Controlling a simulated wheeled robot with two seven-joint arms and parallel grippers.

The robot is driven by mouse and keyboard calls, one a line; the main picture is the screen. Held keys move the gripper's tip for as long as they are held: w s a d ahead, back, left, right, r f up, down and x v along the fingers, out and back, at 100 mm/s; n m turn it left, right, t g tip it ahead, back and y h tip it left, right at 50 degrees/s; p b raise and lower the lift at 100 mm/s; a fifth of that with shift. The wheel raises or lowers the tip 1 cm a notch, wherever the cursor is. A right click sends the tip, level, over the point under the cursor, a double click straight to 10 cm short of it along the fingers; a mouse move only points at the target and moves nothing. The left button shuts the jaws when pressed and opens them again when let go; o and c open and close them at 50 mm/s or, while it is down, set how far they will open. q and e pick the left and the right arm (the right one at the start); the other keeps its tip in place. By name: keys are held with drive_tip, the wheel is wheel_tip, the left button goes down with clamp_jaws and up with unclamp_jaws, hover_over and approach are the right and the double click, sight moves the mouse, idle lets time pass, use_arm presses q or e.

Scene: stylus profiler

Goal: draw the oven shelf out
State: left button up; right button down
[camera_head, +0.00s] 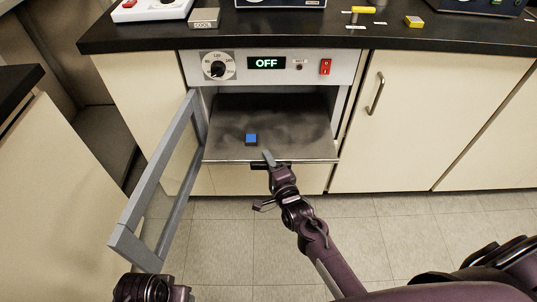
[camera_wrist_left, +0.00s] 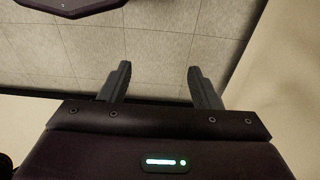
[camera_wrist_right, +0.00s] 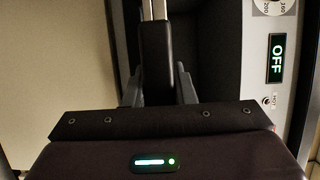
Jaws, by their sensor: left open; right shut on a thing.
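The oven shelf (camera_head: 285,125) is a dark flat plate that stands out of the open oven, with a pale front edge. A small blue block (camera_head: 251,139) sits on it, left of the middle. My right gripper (camera_head: 268,160) is shut on the shelf's front edge or handle near its middle; exactly which part is partly hidden. In the right wrist view my right gripper's fingers (camera_wrist_right: 158,88) close around a dark bar. My left gripper (camera_wrist_left: 157,85) is open and empty above the floor; in the head view only part of that arm shows at the bottom left.
The oven door (camera_head: 165,180) hangs open on the left, its glass frame reaching toward me. The oven panel (camera_head: 270,68) reads OFF, with a dial and a red switch. Black worktop (camera_head: 300,30) runs above. A cabinet (camera_head: 420,110) stands right. The tiled floor is clear.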

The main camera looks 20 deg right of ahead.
sight(266, 168)
drive_tip(key=s+p, duration=0.1)
drive_tip(key=s+a, duration=0.1)
drive_tip(key=s, duration=0.1)
drive_tip(key=shift+s+a+p, duration=0.1)
drive_tip(key=shift+s+p, duration=0.2)
drive_tip(key=shift+p, duration=0.1)
use_arm(q)
wheel_tip(266, 168, down, 7)
drive_tip(key=shift+w+a, duration=0.35)
drive_tip(key=shift+w, duration=0.05)
use_arm(e)
drive_tip(key=shift+s+f, duration=0.1)
drive_tip(key=shift+f, duration=0.1)
drive_tip(key=shift+a, duration=0.1)
drive_tip(key=c, duration=1.6)
unclamp_jaws()
use_arm(q)
drive_tip(key=shift+s, duration=0.15)
use_arm(e)
drive_tip(key=o, duration=0.4)
drive_tip(key=shift+r, duration=0.15)
drive_tip(key=shift+s, duration=0.1)
